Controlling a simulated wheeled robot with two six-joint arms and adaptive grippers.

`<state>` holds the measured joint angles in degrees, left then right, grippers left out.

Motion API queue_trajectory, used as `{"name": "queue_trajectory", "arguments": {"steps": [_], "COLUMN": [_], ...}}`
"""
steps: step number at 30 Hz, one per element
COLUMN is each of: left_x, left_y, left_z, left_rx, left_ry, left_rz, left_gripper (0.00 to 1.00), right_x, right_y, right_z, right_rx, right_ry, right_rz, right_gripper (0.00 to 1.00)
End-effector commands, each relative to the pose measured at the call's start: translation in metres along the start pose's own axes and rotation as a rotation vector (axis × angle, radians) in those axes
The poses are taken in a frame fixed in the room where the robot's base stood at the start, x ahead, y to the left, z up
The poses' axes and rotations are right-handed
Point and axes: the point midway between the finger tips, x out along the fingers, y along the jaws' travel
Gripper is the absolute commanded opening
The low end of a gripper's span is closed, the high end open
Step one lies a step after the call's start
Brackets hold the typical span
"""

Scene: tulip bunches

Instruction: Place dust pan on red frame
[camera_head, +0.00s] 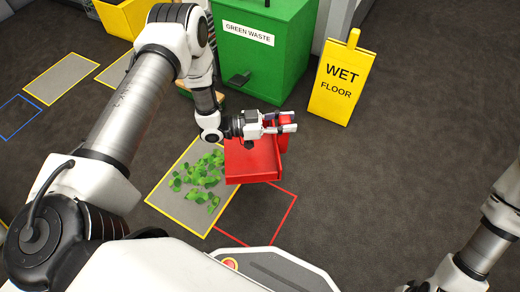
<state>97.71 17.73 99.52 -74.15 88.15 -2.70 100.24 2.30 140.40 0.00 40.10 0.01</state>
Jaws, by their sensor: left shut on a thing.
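A red dust pan (250,164) is held by my left gripper (286,122), which is shut on its upper right part. The dust pan hangs above the floor near the red frame (284,222), a red outline on the floor. The pan overlaps the frame's upper edge in the picture. I cannot tell how high the pan is. My right arm comes in at the right edge, but its gripper is not visible.
Green leaves (200,180) lie in a yellow-outlined patch left of the red frame. A green waste bin (262,70) and a yellow wet floor sign (342,82) stand behind. A blue outline (20,117) marks the floor at far left. Floor at right is clear.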

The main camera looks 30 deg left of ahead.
Motion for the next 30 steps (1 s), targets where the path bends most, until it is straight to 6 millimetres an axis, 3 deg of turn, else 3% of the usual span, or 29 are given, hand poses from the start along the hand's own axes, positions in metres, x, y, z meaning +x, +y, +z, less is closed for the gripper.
{"name": "queue_trajectory", "arguments": {"steps": [1, 7, 12, 15, 17, 20, 30], "left_x": [-0.016, -0.098, -0.156, -0.168, -0.164, -0.142, -0.047], "left_y": [0.007, 0.054, 0.082, 0.090, 0.095, 0.105, 0.152], "left_z": [0.030, 0.126, 0.171, 0.181, 0.183, 0.186, 0.198], "left_rx": [0.000, -0.002, 0.000, 0.000, 0.001, -0.001, 0.000], "left_ry": [-0.003, -0.004, -0.001, 0.002, 0.005, 0.006, 0.005], "left_rz": [0.067, 0.387, 0.565, 0.610, 0.619, 0.622, 0.621], "left_gripper": [0.00, 0.00, 0.00, 0.00, 0.00, 0.00, 0.00], "right_x": [0.004, 0.012, 0.014, 0.015, 0.017, 0.023, 0.054], "right_y": [0.000, 0.000, 0.000, 0.000, 0.000, 0.000, 0.001], "right_z": [-0.001, -0.001, -0.001, -0.001, -0.001, -0.001, -0.001], "right_rx": [-0.001, -0.001, -0.001, 0.000, 0.000, 0.000, 0.003], "right_ry": [0.001, 0.002, 0.001, 0.001, 0.001, 0.001, 0.003], "right_rz": [0.000, 0.000, 0.000, 0.000, 0.000, 0.000, 0.000], "right_gripper": [0.40, 0.40, 0.40, 0.40, 0.40, 0.40, 0.40]}}
